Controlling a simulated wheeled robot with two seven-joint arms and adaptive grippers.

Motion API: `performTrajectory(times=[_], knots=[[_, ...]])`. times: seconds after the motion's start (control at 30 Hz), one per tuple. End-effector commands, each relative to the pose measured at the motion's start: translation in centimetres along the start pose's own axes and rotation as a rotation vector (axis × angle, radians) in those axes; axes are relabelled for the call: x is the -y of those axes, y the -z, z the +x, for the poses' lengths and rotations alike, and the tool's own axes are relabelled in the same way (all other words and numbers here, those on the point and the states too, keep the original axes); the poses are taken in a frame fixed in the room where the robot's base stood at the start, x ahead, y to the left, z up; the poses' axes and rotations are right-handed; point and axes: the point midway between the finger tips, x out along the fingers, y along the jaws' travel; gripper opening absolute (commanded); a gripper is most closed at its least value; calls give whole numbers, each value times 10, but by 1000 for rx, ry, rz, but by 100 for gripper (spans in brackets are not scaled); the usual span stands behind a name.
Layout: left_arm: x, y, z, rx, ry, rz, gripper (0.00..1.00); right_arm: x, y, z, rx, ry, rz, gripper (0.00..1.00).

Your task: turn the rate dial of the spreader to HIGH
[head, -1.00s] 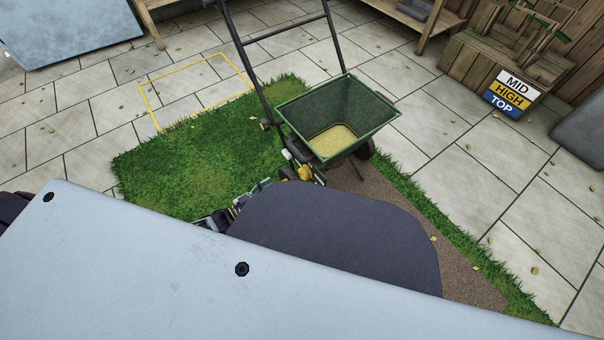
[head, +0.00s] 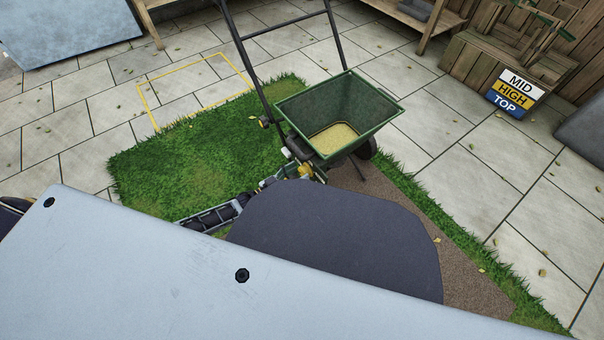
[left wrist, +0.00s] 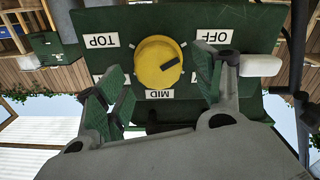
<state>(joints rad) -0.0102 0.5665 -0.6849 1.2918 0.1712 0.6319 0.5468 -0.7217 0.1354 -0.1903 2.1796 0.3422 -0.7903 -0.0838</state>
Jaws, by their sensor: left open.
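The green spreader (head: 340,112) stands on the grass edge with grain in its hopper. Its yellow rate dial (left wrist: 150,60) is on a dark green plate in the left wrist view, which shows the lettering upside down. TOP (left wrist: 100,40), OFF (left wrist: 214,36) and MID (left wrist: 160,94) are readable; two other labels are mostly hidden behind the fingers. The dial's dark mark points right and slightly up, below OFF. My left gripper (left wrist: 160,85) is open, its fingers on either side of the dial; I cannot tell whether they touch it. It also shows beside the spreader (head: 274,182). My right gripper is out of view.
A sign (head: 513,93) reading MID, HIGH, TOP leans by a wooden crate at the right. A white lever end (left wrist: 261,65) sits close beside the right finger. A grey panel covers the head view's foreground. Open paving lies around the grass.

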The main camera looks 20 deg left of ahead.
Motion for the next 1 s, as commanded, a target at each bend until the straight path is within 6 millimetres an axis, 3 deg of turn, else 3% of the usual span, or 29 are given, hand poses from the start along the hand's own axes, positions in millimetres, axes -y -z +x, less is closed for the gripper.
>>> performTrajectory(times=[0.2,0.63,1.0], knots=[[0,-1,17,-1,0,0,68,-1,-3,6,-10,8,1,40],[0,0,22,1,0,0,68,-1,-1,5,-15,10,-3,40],[0,0,21,1,0,0,22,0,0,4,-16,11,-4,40]])
